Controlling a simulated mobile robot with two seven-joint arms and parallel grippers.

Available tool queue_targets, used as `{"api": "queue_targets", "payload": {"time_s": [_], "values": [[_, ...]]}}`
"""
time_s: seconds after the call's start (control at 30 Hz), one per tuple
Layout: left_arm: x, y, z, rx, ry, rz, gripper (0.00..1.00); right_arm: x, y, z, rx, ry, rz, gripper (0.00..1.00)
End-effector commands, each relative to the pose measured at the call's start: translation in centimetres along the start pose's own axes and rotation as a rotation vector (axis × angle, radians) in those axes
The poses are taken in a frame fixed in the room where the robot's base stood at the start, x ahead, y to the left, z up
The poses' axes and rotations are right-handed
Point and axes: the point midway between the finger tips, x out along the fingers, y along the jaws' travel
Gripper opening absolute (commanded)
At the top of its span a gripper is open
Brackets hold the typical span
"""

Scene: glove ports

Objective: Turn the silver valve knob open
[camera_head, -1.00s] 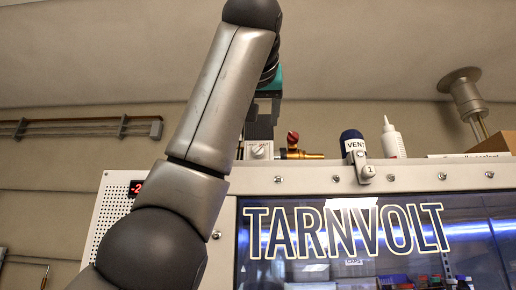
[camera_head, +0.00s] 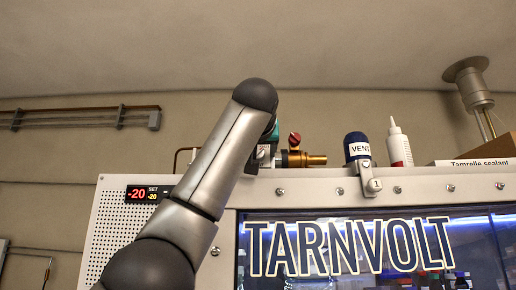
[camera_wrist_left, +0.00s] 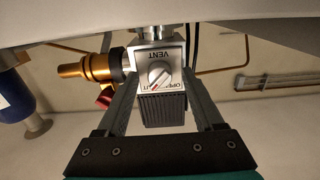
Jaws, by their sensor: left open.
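The silver valve knob (camera_wrist_left: 160,75) is a small round knob with a slot-like mark, on the face of a grey block marked VENT, with OPEN and another partly covered word, seemingly SHUT, beside the knob. My left gripper (camera_wrist_left: 158,70) is open, one dark finger on each side of the block. I cannot tell whether the fingers touch it. In the head view the pale valve block (camera_head: 264,152) shows only partly past my left arm, and the gripper there is mostly hidden, with a bit of teal showing. My right gripper is out of view.
A brass fitting (camera_head: 308,159) with a red knob (camera_head: 294,139) stands right beside the valve. Further right are a blue-capped VENT cylinder (camera_head: 356,147), a white bottle (camera_head: 399,145) and a cardboard box (camera_head: 480,152). The TARNVOLT window (camera_head: 350,250) lies below.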

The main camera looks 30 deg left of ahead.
Motion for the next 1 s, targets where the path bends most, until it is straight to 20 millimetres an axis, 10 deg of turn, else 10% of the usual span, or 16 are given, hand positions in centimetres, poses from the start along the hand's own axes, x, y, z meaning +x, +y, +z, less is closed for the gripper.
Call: {"api": "queue_targets", "payload": {"time_s": [0.7,1.0], "values": [[-0.07,0.0,-0.04,0.0,0.001,0.0,0.01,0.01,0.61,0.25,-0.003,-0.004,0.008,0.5],[-0.08,0.01,-0.05,-0.004,0.001,0.001,0.0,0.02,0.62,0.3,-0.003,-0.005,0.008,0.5]]}}
